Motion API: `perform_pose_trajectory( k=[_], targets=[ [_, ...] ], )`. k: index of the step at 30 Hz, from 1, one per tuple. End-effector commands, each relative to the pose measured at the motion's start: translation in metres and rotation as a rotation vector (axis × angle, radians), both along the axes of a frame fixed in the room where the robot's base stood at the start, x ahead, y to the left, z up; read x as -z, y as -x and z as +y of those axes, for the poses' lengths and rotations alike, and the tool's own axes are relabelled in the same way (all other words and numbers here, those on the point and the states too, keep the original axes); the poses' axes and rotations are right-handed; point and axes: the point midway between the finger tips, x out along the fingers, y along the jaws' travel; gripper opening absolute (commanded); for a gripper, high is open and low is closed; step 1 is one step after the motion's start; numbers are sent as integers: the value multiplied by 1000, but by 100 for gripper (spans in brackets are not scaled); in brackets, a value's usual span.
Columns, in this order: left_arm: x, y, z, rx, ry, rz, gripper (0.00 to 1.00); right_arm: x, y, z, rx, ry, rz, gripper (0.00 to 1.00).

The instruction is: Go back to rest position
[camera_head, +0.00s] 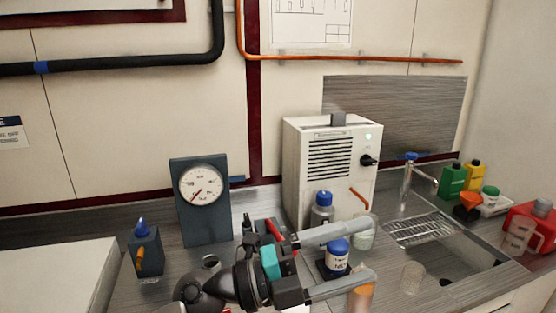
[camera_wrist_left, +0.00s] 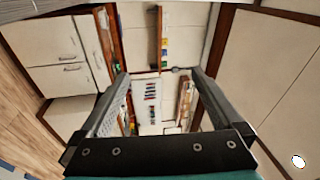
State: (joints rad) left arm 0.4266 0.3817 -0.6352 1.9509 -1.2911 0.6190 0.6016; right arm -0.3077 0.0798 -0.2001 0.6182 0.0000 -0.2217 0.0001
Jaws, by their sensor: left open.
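My left gripper (camera_head: 357,253) is open in the head view, above the counter's front part, its two grey fingers pointing right. A white bottle with a blue cap (camera_head: 337,246) shows between the fingers in the picture; I cannot tell how far behind them it stands. The left wrist view shows both fingers of this gripper (camera_wrist_left: 158,75) spread apart with nothing held between them. That view looks out past the fingers to cabinets and a wall. My right gripper is in neither view.
A gauge panel (camera_head: 203,203) and a white machine (camera_head: 330,165) stand at the counter's back. The sink (camera_head: 465,262), coloured bottles (camera_head: 452,181) and a red container (camera_head: 530,228) lie right. White cabinets (camera_wrist_left: 60,60) show in the wrist view.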

Motion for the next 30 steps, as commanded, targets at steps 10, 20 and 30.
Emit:
perform_pose_trajectory(
  k=[10, 20, 30],
  targets=[
    [-28, -60, 102, -528, 563, 370, 100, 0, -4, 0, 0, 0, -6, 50],
    [89, -67, 218, -1098, 740, 913, 100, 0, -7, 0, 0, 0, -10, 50],
    [239, 46, 267, -1540, 531, 1576, 100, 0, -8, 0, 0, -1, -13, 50]
  ],
)
